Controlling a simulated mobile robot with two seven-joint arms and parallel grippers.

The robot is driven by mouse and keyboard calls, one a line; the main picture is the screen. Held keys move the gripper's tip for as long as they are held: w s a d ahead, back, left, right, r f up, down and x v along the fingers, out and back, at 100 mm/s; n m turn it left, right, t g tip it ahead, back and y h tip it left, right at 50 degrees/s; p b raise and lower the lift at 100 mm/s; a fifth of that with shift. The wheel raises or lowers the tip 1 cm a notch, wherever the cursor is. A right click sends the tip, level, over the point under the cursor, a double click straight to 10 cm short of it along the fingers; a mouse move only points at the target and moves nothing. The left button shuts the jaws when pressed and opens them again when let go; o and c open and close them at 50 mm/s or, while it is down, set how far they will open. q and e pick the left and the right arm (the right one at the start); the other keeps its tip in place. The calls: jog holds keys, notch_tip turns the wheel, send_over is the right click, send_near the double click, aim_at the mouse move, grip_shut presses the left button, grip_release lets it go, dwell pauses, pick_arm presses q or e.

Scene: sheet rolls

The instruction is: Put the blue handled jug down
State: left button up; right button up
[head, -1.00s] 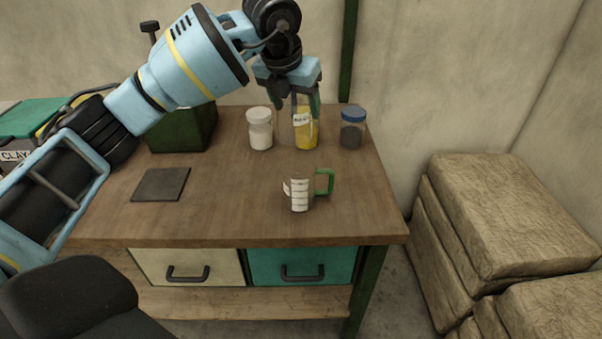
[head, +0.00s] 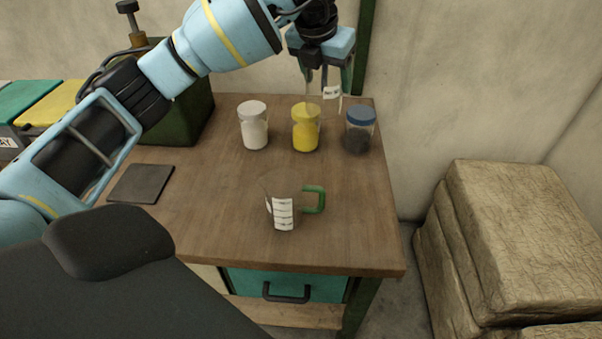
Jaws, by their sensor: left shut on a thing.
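My left gripper (head: 326,86) points down over the back of the table and is shut on a clear jug (head: 331,93) with a white label. The jug's handle is hidden in the jaws, so I cannot see its colour. The jug appears behind the yellow jar and the blue-lidded jar; I cannot tell whether its base touches the table (head: 215,215). A second clear jug with a green handle (head: 315,199) and a white scale stands upright near the table's front. My right gripper is not in view.
A white jar (head: 254,127), a yellow jar (head: 306,129) and a blue-lidded dark jar (head: 359,131) stand in a row at the back. A dark flat pad (head: 141,184) lies at the left. The table's middle is clear. Stacked sacks (head: 520,225) stand at the right.

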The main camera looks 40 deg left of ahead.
pick_arm(q)
jog(key=shift+s+f, duration=0.15)
jog(key=shift+f, duration=0.15)
notch_tip(320, 180, down, 17)
jog(key=shift+f, duration=0.15)
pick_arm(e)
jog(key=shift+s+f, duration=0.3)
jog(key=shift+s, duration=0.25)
pick_arm(q)
jog(key=shift+f+b, duration=0.15)
jog(key=shift+b, duration=0.15)
jog(key=o, duration=1)
jog(key=shift+o, duration=0.2)
